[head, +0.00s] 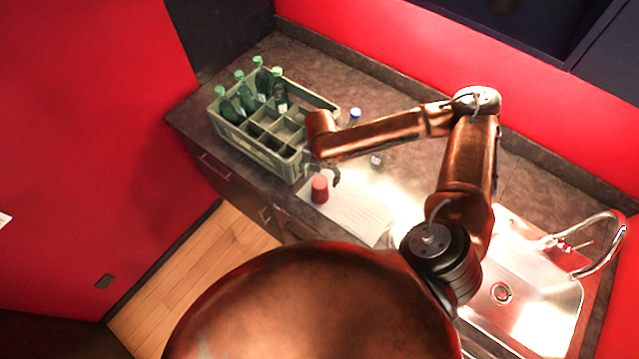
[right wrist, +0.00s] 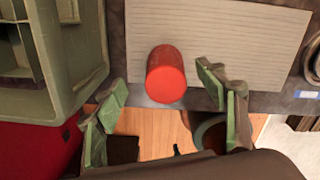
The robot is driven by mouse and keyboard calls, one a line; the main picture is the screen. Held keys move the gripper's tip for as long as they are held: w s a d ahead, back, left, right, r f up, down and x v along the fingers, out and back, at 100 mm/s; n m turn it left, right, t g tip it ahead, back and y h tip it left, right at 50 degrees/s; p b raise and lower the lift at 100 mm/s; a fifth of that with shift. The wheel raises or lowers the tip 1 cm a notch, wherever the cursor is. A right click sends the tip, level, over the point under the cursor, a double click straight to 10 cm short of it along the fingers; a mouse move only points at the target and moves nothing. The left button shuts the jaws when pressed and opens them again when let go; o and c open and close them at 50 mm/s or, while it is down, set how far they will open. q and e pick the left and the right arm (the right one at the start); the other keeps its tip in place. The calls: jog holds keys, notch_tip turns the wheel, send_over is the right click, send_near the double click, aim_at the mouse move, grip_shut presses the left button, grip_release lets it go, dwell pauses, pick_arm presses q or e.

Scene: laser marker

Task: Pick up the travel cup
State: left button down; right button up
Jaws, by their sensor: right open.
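The travel cup (head: 319,189) is a small red cylinder standing upright at the front left of a pale lined mat on the counter. It also shows in the right wrist view (right wrist: 166,72), seen from above near the mat's edge. My right gripper (head: 323,169) is just behind and above the cup in the head view. In the right wrist view its green-padded fingers are spread wide, one to each side of the cup, with gaps on both sides. It holds nothing. My left gripper is not in view.
A green crate (head: 291,166) with several green bottles stands close left of the cup. A blue-capped bottle (head: 355,116) stands behind my right arm. The lined mat (head: 352,212) is bare right of the cup. A steel sink (head: 540,306) is at far right. The counter's front edge is near.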

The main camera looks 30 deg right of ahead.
aim_at(319, 182)
jog(key=shift+s+a+r+n, duration=0.15)
jog(key=shift+s+a+n, duration=0.05)
jog(key=shift+a+n, duration=0.1)
jog(key=shift+s+f, duration=0.15)
jog(key=shift+f, duration=0.1)
notch_tip(319, 182, down, 3)
jog(key=shift+a+r, duration=0.1)
jog(key=shift+r, duration=0.1)
jog(key=f, duration=0.1)
jog(key=f+p, duration=0.1)
jog(key=f, duration=0.1)
jog(key=shift+s+f, duration=0.2)
jog(key=shift+f, duration=0.6)
jog(key=c, duration=0.9)
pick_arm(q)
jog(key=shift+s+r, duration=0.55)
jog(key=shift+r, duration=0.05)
pick_arm(e)
jog(key=c, duration=0.6)
jog(key=shift+o, duration=0.2)
